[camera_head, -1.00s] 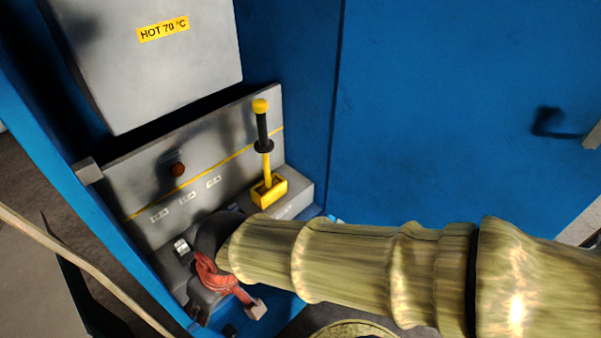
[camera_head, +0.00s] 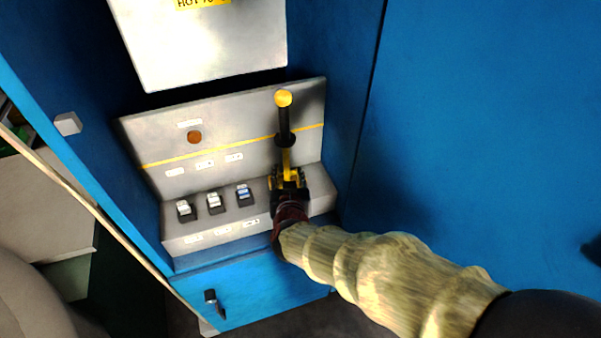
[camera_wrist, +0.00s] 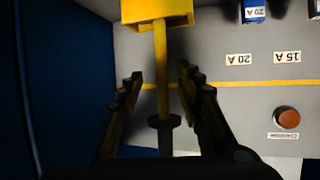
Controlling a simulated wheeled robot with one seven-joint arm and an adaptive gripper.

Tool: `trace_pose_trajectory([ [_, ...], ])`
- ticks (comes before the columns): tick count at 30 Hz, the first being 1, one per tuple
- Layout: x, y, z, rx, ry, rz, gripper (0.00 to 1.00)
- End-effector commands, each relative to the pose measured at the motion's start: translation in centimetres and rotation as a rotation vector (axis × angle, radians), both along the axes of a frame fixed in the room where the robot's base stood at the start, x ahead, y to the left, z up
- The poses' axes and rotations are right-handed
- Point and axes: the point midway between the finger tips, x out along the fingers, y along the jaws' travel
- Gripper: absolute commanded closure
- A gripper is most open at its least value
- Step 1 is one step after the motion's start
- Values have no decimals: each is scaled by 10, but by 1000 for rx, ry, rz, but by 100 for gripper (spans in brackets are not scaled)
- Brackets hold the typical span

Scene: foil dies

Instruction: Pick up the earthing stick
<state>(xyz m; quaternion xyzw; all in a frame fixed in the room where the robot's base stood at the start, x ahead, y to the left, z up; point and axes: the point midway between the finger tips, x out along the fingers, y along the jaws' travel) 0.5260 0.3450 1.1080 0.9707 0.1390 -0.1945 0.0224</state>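The earthing stick (camera_head: 284,120) stands upright in the right part of the grey ledge, with a yellow knob, black grip, black collar and yellow shaft. In the wrist view its yellow shaft (camera_wrist: 161,75) runs down from a yellow holder (camera_wrist: 157,11) to the dark collar. My gripper (camera_head: 289,183) is at the lower shaft, below the collar, and hides the holder in the head view. In the wrist view my gripper (camera_wrist: 160,85) is open. The shaft lies between its fingers in the picture, with a gap on both sides; I cannot tell how deep it sits.
Several small switches (camera_head: 214,203) stand on the ledge left of my gripper. An orange-brown button (camera_head: 194,137) is on the back panel. A grey box (camera_head: 200,45) overhangs above. A blue wall (camera_head: 480,130) closes the right side, and a blue cabinet edge (camera_head: 75,160) the left.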

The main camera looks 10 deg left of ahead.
Motion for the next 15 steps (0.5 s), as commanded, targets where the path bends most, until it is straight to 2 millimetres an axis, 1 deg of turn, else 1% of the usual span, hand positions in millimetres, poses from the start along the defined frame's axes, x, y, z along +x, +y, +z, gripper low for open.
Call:
trace_pose_trajectory([
  [11,32,10,-14,-11,-5,4,64],
  [15,50,17,-23,-12,-5,3,64],
])
